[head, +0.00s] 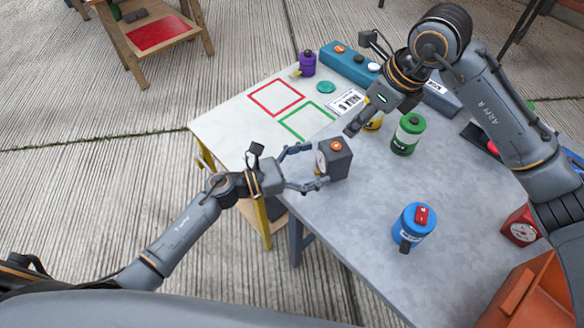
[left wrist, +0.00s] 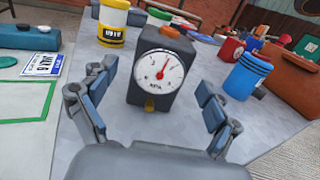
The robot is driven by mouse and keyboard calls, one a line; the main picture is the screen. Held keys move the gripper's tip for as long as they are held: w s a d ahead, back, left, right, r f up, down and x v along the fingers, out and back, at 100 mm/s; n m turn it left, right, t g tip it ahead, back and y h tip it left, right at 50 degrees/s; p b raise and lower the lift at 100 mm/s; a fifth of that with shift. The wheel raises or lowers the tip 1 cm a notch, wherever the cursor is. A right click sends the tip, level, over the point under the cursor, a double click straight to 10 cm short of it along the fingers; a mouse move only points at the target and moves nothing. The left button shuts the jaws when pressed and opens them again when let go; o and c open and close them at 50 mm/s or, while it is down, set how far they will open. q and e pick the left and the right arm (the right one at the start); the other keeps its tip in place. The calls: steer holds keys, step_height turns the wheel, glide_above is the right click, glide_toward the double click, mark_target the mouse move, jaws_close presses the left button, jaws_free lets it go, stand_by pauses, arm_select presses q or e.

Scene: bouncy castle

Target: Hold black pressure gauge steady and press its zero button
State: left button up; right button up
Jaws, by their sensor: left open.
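The black pressure gauge (head: 341,163) stands upright on the grey part of the table, near its front-left edge. It has an orange button (head: 336,146) on top. In the left wrist view, the gauge (left wrist: 140,98) shows its white dial with a red needle, and the orange button (left wrist: 169,31) is uncovered. My left gripper (head: 314,167) is open in front of the dial, one finger towards each side, with gaps between the fingers and the gauge in the left wrist view. My right gripper (head: 355,127) hangs behind and above the gauge, pointing down-left; its finger spacing is hidden.
A green canister (head: 407,135) and a yellow one (head: 373,122) stand behind the gauge. A blue canister (head: 413,226) is to its right, with a red gauge (head: 520,227) further right. Red (head: 276,98) and green outlined squares lie clear on the white section.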

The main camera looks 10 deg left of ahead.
mark_target(321, 161)
arm_select(q)
steer(key=x, duration=0.5)
steer(key=shift+s+a, duration=0.1)
steer(key=c, duration=1.6)
arm_select(e)
steer(key=shift+c, duration=0.4)
jaws_close()
